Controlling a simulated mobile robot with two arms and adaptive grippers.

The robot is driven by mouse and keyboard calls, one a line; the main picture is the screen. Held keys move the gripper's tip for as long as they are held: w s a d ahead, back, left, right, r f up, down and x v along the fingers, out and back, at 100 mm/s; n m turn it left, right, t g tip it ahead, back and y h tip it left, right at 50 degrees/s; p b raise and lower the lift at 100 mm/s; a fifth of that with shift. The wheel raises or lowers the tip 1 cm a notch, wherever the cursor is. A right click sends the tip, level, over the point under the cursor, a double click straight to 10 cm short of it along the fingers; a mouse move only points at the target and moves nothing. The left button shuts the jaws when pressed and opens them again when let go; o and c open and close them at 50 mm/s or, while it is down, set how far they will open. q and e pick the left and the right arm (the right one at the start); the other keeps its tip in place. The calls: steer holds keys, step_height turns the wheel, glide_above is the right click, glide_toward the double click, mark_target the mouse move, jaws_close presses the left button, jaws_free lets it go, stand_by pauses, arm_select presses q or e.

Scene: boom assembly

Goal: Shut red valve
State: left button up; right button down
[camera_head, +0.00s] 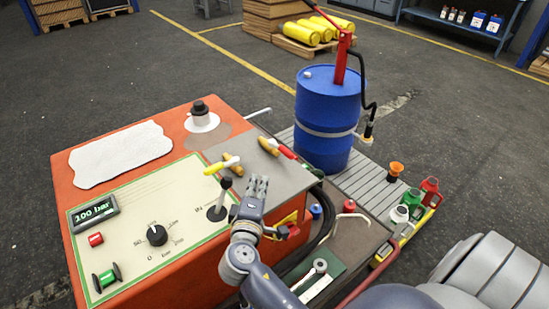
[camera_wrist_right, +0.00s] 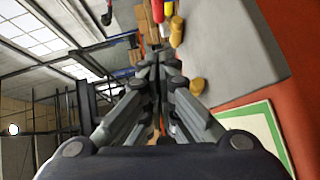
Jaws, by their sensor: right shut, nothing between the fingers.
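The red valve (camera_head: 286,152) has a red lever and a brass body, and sits on the grey plate at the right of the orange console's top. A second valve with a yellow lever (camera_head: 215,168) and brass body lies just left of it. My right gripper (camera_head: 258,183) is shut and empty, in front of and below the two valves, apart from the red lever. My left gripper is out of view.
The orange console (camera_head: 165,284) carries a dial panel, a black-knobbed lever (camera_head: 222,190) close left of my gripper, and a "100 bar" display (camera_head: 94,209). A blue drum (camera_head: 327,110) with a red pump stands behind right.

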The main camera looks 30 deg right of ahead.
steer(key=shift+w+d, duration=0.15)
steer(key=p, duration=0.1)
glide_toward(278, 148)
steer(key=w, duration=0.1)
steer(key=w+a, duration=0.1)
steer(key=w, duration=0.1)
steer(key=shift+w+a+r, duration=0.1)
steer(key=shift+a+r, duration=0.05)
steer(key=d, duration=0.1)
steer(key=d+p, duration=0.1)
steer(key=d, duration=0.1)
steer(key=shift+w+d+f, duration=0.15)
steer(key=shift+w+f, duration=0.05)
steer(key=shift+f, duration=0.15)
steer(key=shift+d+f, duration=0.1)
steer(key=shift+d, duration=0.3)
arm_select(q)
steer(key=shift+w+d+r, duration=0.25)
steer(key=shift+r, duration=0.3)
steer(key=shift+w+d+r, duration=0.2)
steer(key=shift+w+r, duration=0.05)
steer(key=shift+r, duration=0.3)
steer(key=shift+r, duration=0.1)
arm_select(e)
steer(key=shift+d, duration=0.1)
